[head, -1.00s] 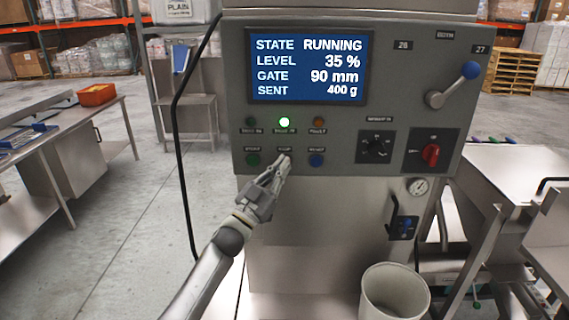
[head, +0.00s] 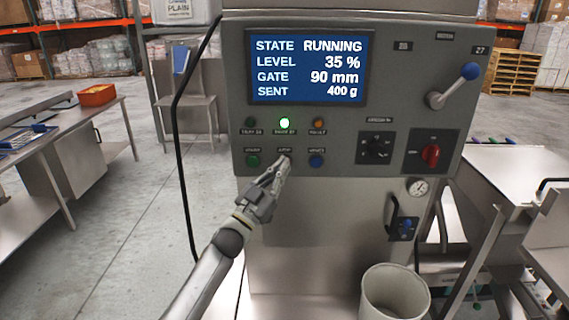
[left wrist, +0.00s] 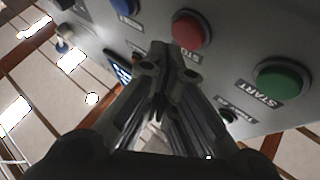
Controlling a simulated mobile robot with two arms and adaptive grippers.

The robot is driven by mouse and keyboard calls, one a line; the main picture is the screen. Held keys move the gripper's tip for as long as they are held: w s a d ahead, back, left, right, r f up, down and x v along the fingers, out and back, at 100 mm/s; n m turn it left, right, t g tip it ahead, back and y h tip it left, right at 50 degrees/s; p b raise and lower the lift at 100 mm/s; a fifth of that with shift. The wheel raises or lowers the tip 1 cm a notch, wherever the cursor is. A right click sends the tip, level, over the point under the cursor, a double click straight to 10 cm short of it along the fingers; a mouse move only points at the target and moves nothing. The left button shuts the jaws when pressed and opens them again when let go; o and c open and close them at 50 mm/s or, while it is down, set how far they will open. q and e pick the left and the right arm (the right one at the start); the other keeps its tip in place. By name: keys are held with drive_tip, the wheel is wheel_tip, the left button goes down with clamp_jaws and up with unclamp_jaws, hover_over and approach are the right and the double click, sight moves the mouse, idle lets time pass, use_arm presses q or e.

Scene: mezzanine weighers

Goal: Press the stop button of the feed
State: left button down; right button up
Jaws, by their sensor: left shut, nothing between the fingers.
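The grey feed panel (head: 405,75) faces me, and its screen (head: 308,67) reads STATE RUNNING, LEVEL 35 %, GATE 90 mm, SENT 400 g. My left gripper (head: 284,162) is shut and empty, its fingertips in front of the stop button's place in the lower row. In the head view they hide that button. In the left wrist view the red stop button (left wrist: 190,28) shows just beyond the fingertips (left wrist: 160,52), which cover part of its STOP label. I cannot tell any contact. The green start button (head: 252,161) is to the left. My right gripper is not in view.
A blue button (head: 316,161) sits right of the fingertips. Above, the middle green lamp (head: 284,123) is lit. A black selector (head: 376,148), a red switch (head: 430,155) and a blue-knobbed lever (head: 470,70) are further right. A pale bin (head: 395,292) stands below.

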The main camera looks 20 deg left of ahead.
use_arm(q)
drive_tip(key=shift+w, duration=0.1)
drive_tip(key=shift+w+a, duration=0.1)
drive_tip(key=shift+w, duration=0.25)
drive_tip(key=shift+w+a+b, duration=0.1)
drive_tip(key=shift+w+b, duration=0.25)
drive_tip(key=shift+b, duration=0.2)
idle(0.5)
drive_tip(key=shift+s+r, duration=0.1)
idle(0.3)
drive_tip(key=shift+s+d+p, duration=0.2)
drive_tip(key=shift+s+p, duration=0.4)
drive_tip(key=shift+s, duration=0.1)
drive_tip(key=s+p, duration=0.1)
drive_tip(key=s, duration=0.1)
drive_tip(key=s+d+p, duration=0.1)
drive_tip(key=s, duration=0.1)
drive_tip(key=shift+s+d+p, duration=0.2)
drive_tip(key=shift+s+p, duration=0.2)
